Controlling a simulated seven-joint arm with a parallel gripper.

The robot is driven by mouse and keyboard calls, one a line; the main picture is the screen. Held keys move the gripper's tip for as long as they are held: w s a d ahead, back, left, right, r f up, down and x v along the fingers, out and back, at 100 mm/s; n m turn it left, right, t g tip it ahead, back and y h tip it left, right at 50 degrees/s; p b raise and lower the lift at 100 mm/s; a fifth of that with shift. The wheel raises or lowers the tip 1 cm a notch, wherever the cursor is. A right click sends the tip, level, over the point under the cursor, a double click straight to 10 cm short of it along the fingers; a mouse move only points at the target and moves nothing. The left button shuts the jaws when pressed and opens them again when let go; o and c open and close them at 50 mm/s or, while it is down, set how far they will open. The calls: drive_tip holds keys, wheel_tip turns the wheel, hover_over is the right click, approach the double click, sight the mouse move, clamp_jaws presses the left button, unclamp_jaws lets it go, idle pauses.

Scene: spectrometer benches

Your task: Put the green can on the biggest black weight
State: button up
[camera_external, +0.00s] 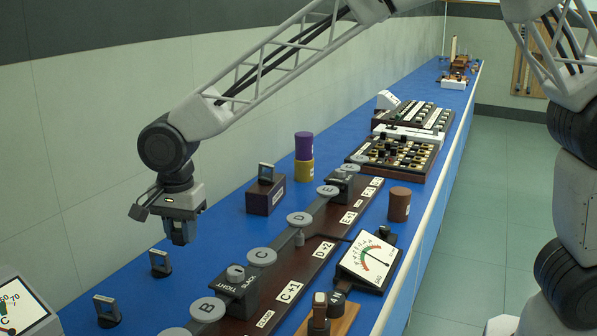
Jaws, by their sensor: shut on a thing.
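My gripper (179,238) is above the left part of the blue bench, pointing down, with its fingers close together. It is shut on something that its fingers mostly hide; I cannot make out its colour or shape. I see no green can anywhere in this view. A purple can (304,146) stands on a yellow can (304,171) near the back wall. A brown can (399,204) stands near the bench's right edge. I cannot pick out the biggest black weight for sure; a small dark round piece (383,231) sits behind the dial meter.
A long dark board (270,305) with lettered grey discs runs along the blue bench (215,260). Small upright holders (160,263) (107,310) stand below my gripper. A dial meter (368,262), a dark box (265,196) and knob panels (395,155) stand farther right.

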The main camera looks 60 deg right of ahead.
drive_tip(key=shift+s+r, duration=0.1)
drive_tip(key=shift+r, duration=0.75)
drive_tip(key=s+d+r+n, duration=0.1)
drive_tip(key=s+d+r, duration=0.15)
drive_tip(key=s, duration=0.75)
drive_tip(key=s+d+r+n, duration=0.1)
drive_tip(key=s+d+n, duration=0.15)
drive_tip(key=s, duration=0.65)
drive_tip(key=s+d+f+n, duration=0.15)
drive_tip(key=s+d, duration=0.35)
drive_tip(key=s, duration=0.7)
drive_tip(key=s+d+f+n, duration=0.1)
drive_tip(key=s+d+f, duration=0.25)
drive_tip(key=s, duration=0.85)
drive_tip(key=shift+d+f, duration=0.2)
drive_tip(key=shift+f, duration=0.8)
drive_tip(key=shift+d+f, duration=0.2)
drive_tip(key=shift+f, duration=0.75)
drive_tip(key=shift+w, duration=0.1)
hover_over(338, 297)
drive_tip(key=shift+f, duration=0.7)
